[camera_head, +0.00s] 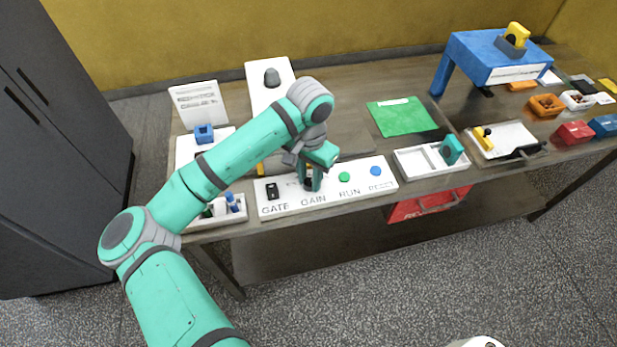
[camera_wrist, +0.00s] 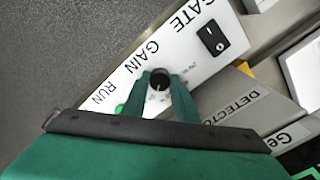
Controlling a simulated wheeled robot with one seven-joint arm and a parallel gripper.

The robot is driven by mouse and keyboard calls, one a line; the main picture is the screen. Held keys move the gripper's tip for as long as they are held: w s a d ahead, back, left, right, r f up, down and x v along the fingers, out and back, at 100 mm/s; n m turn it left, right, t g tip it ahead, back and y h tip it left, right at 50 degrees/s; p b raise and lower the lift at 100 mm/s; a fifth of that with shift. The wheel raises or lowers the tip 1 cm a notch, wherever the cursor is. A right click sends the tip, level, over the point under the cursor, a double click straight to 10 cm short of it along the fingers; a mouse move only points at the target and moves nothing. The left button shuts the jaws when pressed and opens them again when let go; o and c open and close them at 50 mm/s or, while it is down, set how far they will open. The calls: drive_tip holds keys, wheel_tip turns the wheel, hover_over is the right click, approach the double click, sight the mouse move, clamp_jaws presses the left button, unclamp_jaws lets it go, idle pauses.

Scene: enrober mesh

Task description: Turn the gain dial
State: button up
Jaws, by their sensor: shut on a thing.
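The gain dial (camera_wrist: 158,80) is a round black knob with a pale pointer line on the white control panel (camera_head: 330,196), above the word GAIN. My gripper (camera_wrist: 160,88) is over the panel, with its two green fingers shut on the dial, one on each side. In the head view my gripper (camera_head: 311,182) comes down onto the panel at GAIN and mostly hides the dial. The black GATE switch (camera_head: 271,191) is left of it. The green RUN button (camera_head: 344,177) and the blue RESET button (camera_head: 375,171) are to its right.
A white divided tray (camera_head: 418,173) with a teal piece stands right of the panel. A small white bin (camera_head: 213,220) with bottles is at its left. A green sheet (camera_head: 401,117) lies behind. A blue stand (camera_head: 497,57) is at the back right. A red box (camera_head: 428,204) is below the table edge.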

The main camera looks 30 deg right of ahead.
drive_tip(key=n, duration=0.3)
drive_tip(key=shift+n, duration=2.1)
drive_tip(key=o, duration=1.1)
drive_tip(key=shift+w, duration=0.1)
drive_tip(key=shift+c, duration=0.2)
drive_tip(key=shift+a, duration=0.15)
